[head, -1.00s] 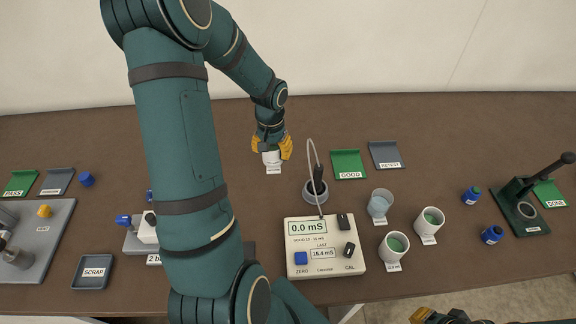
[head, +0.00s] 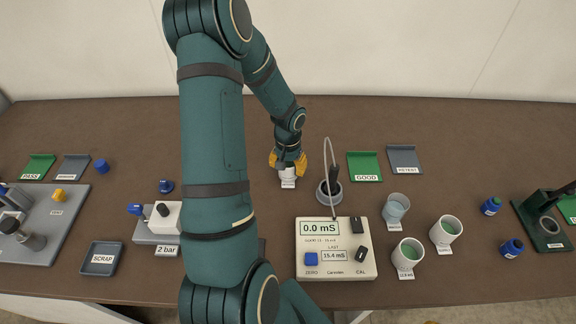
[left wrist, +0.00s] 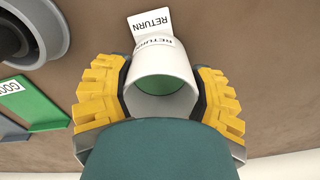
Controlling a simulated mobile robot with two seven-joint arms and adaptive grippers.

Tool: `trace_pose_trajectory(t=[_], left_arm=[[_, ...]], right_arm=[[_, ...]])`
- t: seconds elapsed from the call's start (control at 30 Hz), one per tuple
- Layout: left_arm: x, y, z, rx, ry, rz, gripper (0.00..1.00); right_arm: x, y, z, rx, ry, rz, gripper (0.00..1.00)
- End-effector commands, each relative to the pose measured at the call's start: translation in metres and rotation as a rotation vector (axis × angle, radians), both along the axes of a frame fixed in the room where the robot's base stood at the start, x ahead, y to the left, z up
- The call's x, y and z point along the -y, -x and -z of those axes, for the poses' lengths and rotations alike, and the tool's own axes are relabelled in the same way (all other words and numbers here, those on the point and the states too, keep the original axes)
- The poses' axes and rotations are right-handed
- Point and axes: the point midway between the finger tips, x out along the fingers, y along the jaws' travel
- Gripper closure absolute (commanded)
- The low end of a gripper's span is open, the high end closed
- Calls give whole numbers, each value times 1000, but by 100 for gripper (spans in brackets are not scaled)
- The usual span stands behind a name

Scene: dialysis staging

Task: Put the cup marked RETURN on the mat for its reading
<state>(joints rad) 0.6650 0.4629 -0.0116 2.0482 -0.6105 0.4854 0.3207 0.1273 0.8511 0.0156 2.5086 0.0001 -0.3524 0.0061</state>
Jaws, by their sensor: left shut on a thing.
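My left gripper (head: 288,162) is shut on the white cup marked RETURN (head: 288,173). In the left wrist view the cup (left wrist: 160,69) sits between the yellow fingers, with green inside and its RETURN tag beyond the rim. I cannot tell whether its base touches the table. The green GOOD mat (head: 365,166) and the grey RETEST mat (head: 404,158) lie to its right, both bare. The meter (head: 336,262) shows 0.0 mS, with LAST 15.4 mS. My right gripper is not clearly in view.
The probe stands in its holder (head: 329,194), between the cup and the GOOD mat, with its cable arching up.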

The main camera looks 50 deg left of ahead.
Motion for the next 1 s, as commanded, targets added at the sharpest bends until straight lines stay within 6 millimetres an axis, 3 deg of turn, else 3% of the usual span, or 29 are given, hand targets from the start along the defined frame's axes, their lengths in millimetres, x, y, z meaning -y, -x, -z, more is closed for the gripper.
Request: trace_pose_trajectory(t=[0.07,0.1,0.17,0.2,0.6,1.0], left_arm=[[0,0,3,0,0,0,81],[0,0,3,0,0,0,31],[0,0,3,0,0,1,10],[0,0,3,0,0,1,4],[0,0,-3,0,0,0,4],[0,-1,-80,3,-3,0,4]], right_arm=[[0,1,3,-2,0,-2,100],[0,1,3,-2,0,-2,100],[0,1,2,-2,0,-2,100],[0,1,2,-2,0,-2,100],[0,0,-3,1,0,0,100],[1,-5,-17,11,3,9,100]])
